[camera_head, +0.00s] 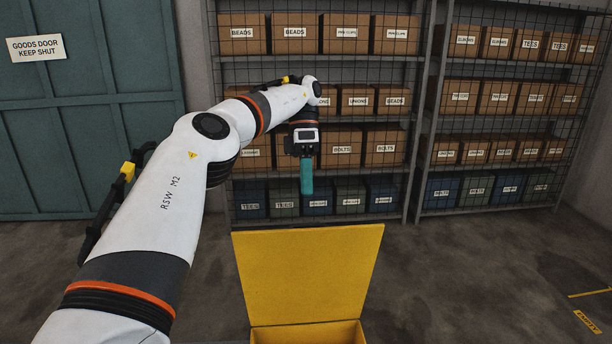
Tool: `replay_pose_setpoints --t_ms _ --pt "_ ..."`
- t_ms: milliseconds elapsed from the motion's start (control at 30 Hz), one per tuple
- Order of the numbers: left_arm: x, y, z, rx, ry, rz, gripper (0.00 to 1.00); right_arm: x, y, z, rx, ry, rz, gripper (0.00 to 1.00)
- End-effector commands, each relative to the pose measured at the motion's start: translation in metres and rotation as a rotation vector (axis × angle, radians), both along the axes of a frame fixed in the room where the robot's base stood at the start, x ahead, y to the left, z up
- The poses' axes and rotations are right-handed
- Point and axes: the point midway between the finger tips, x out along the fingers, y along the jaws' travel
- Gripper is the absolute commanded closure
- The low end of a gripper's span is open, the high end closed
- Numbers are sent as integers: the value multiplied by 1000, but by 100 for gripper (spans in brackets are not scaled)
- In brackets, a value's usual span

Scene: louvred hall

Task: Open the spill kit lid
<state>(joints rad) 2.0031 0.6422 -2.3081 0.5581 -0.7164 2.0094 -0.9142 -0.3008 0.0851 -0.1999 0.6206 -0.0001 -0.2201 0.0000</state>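The spill kit is a yellow box (305,335) at the bottom middle, cut off by the lower edge of the picture. Its yellow lid (308,272) stands raised from the far edge of the box, its broad inner face toward me. My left arm comes in from the left, and my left gripper (306,180), with teal fingers, points down above the lid's top edge in the picture. A gap shows between the fingertips and the lid. The fingers overlap into one strip, so their opening is hidden. My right gripper is not in view.
Wire-fronted shelves (345,70) with labelled cartons and bins stand along the back wall. A teal goods door (85,130) is at the left. The concrete floor (480,270) right of the box is clear, with yellow markings (587,321) at the far right.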

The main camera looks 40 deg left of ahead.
Motion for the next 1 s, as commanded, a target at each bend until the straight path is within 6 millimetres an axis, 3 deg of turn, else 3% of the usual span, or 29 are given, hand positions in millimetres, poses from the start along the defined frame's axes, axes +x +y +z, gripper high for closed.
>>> replay_pose_setpoints --t_ms 300,1000 --pt "-1 0 13 2 -6 4 67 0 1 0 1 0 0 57" --pt "-1 0 13 0 -6 3 67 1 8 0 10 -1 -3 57"
